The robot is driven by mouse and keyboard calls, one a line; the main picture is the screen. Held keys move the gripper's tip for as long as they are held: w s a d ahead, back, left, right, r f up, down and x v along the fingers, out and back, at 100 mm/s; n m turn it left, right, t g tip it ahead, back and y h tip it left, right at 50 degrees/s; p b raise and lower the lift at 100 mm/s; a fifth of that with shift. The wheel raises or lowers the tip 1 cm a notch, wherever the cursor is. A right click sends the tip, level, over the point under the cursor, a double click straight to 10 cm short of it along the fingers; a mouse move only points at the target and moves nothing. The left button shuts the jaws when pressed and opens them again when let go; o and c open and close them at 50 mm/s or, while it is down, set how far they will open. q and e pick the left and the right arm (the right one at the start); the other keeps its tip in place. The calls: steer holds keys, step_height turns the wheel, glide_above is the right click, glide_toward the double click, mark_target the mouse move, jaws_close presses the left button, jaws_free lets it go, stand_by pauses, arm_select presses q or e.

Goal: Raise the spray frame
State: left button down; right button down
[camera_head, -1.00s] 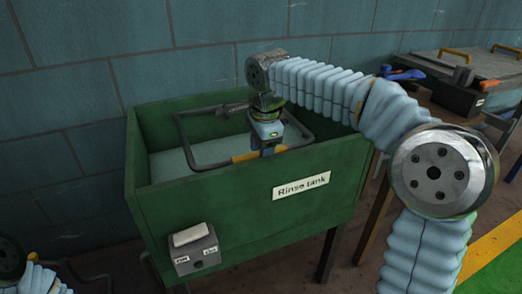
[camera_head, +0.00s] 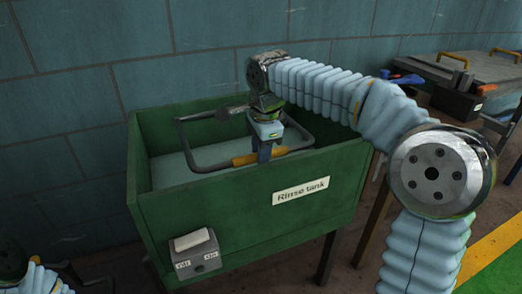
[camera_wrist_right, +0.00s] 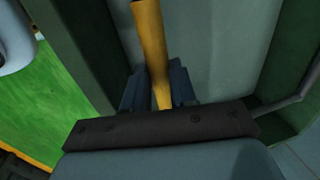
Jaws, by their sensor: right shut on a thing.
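The spray frame (camera_head: 205,167) is a dark bent tube with a yellow grip sleeve (camera_head: 250,158) on its front bar. It spans the opening of the green rinse tank (camera_head: 240,205), its front bar near the front rim. My right gripper (camera_head: 264,154) reaches down from above and is shut on the yellow sleeve. In the right wrist view the sleeve (camera_wrist_right: 150,50) runs between the two dark fingers (camera_wrist_right: 160,88). The sleeve's gripped part is partly hidden. Part of my left arm shows at the lower left, but its gripper cannot be made out.
A grey box with a pale rocker switch (camera_head: 192,241) is on the tank's front. A white "Rinse tank" label (camera_head: 301,190) is beside it. The tiled wall (camera_head: 80,80) stands close behind. A bench with a dark case (camera_head: 440,85) is at the right.

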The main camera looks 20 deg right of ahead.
steer(key=w+r+p, duration=0.3)
steer(key=r, duration=0.5)
steer(key=w+r+p, duration=0.3)
steer(key=r, duration=0.4)
steer(key=shift+w+a+r, duration=0.15)
steer(key=shift+w+r, duration=0.2)
steer(key=shift+r, duration=0.05)
steer(key=c, duration=1.3)
jaws_free()
steer(key=shift+o, duration=1.3)
steer(key=shift+w+f, duration=0.2)
steer(key=shift+w, duration=0.05)
steer(key=shift+o, duration=0.6)
steer(key=shift+s+r, duration=0.1)
steer(key=shift+r, duration=0.05)
